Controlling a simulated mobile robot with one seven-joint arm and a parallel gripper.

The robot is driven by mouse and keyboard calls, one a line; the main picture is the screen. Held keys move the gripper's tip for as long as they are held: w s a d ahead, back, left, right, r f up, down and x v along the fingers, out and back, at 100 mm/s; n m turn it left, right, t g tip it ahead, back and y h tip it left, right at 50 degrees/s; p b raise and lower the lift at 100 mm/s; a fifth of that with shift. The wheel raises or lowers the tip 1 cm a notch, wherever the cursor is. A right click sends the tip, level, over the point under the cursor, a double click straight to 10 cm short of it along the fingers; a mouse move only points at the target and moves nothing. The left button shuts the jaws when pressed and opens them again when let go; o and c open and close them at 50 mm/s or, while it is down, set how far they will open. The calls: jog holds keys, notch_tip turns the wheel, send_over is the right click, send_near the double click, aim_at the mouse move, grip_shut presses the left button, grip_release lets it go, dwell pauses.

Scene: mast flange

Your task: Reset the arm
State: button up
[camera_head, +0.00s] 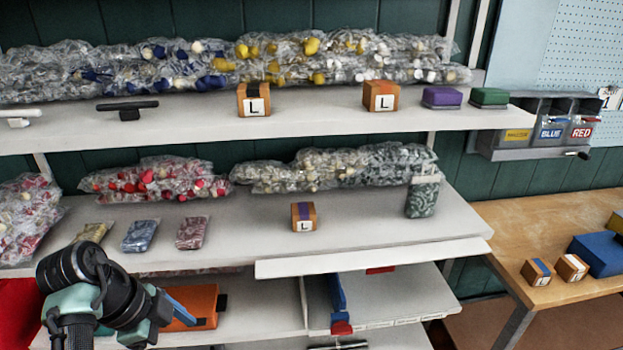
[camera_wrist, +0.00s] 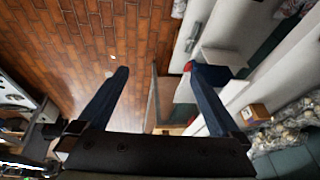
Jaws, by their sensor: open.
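My gripper (camera_wrist: 156,72) shows in the wrist view with its two dark blue fingers wide apart and nothing between them. Beyond the fingers are a brick floor and the side of the shelving. In the head view my arm is folded at the lower left, in front of the lower shelves. A blue finger of my gripper (camera_head: 180,306) shows there in front of an orange case (camera_head: 204,304), partly covering it. I cannot tell whether it touches the case.
The middle shelf (camera_head: 370,234) holds a small L-marked box (camera_head: 303,217), several packets and bagged parts. The upper shelf (camera_head: 330,118) holds more bags and L-marked boxes. A wooden table (camera_head: 520,225) stands at the right with a blue box (camera_head: 598,255). Brick floor (camera_wrist: 60,50) lies open.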

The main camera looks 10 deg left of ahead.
jog(key=w+d+r+n+t+y, duration=0.1)
jog(key=w+d+r+n+t, duration=0.15)
jog(key=w+d+r, duration=0.35)
jog(key=w+d+r+n+t+y, duration=0.1)
jog(key=w+r+t+y, duration=0.2)
jog(key=w, duration=0.5)
jog(key=w+d+r+n+t, duration=0.1)
jog(key=d+r+t, duration=0.35)
jog(key=r, duration=0.45)
jog(key=w+d+r+n+t, duration=0.1)
jog(key=d+r+n+t, duration=0.15)
jog(key=d+r, duration=0.45)
jog(key=s+d+r+n+t+h, duration=0.1)
jog(key=s+d+r+n+t, duration=0.2)
jog(key=r, duration=0.6)
jog(key=s+d+r+t, duration=0.2)
jog(key=s+r+t, duration=0.2)
jog(key=r, duration=0.4)
jog(key=s+d+r+n+t, duration=0.3)
jog(key=s+r+n+t, duration=0.1)
jog(key=s+r, duration=0.6)
jog(key=s+t, duration=0.1)
jog(key=s, duration=0.2)
jog(key=shift+s, duration=0.15)
